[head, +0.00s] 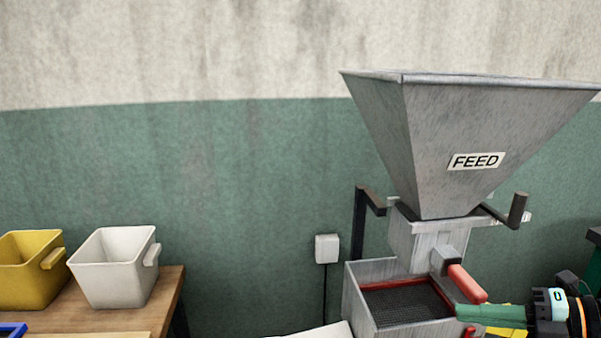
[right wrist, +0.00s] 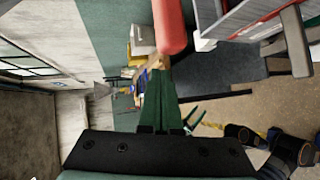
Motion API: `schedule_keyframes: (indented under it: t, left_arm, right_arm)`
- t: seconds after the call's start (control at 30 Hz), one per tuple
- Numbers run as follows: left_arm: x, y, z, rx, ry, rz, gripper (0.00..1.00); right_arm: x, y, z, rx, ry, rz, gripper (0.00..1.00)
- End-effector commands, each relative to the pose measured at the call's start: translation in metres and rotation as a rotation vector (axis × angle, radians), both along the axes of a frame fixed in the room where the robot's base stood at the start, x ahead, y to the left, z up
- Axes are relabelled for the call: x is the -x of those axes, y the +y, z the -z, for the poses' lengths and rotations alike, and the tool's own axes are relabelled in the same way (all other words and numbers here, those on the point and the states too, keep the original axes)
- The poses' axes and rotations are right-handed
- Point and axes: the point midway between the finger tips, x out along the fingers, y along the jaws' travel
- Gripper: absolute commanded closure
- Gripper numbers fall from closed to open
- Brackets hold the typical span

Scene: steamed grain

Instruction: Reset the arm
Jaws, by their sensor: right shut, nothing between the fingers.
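My right gripper (head: 462,313) comes in from the right in the head view, its green fingers shut and empty. Its tips are at the front right of the feed machine's metal box, just below the red handle (head: 467,283). In the right wrist view the shut fingers (right wrist: 157,72) point at the red handle (right wrist: 170,25), which shows close by their tips; I cannot tell if they touch. My left arm (right wrist: 250,135) seems to show small at the lower right of the wrist view; its finger state is unclear. It is not in the head view.
The grey FEED hopper (head: 480,130) stands above the metal box (head: 372,305), with a dark crank at its right. A wooden table (head: 165,290) at left bears a white bin (head: 110,275) and a yellow bin (head: 25,275). The wall between is clear except for a socket (head: 327,248).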

Motion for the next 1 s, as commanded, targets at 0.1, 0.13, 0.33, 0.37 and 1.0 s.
schedule_keyframes:
  t: [0.1,0.13,0.33,0.37,1.0]
  left_arm:
    - [0.003,0.002,-0.007,-0.001,0.004,-0.003,0.16]
    - [0.003,0.002,-0.009,-0.002,0.003,-0.004,0.16]
    - [0.003,0.005,-0.018,-0.005,-0.001,-0.010,0.16]
    - [0.004,0.006,-0.020,-0.007,0.000,-0.012,0.16]
    - [0.004,0.012,-0.046,-0.011,-0.008,-0.025,0.16]
  right_arm:
    - [-0.006,-0.006,0.024,-0.219,0.051,0.167,1.00]
    - [-0.007,-0.008,0.031,-0.267,0.065,0.209,1.00]
    - [-0.002,-0.020,0.095,-0.564,0.213,0.531,1.00]
    - [0.001,-0.021,0.107,-0.606,0.243,0.584,1.00]
    - [0.152,0.111,0.312,-1.064,1.124,1.407,1.00]
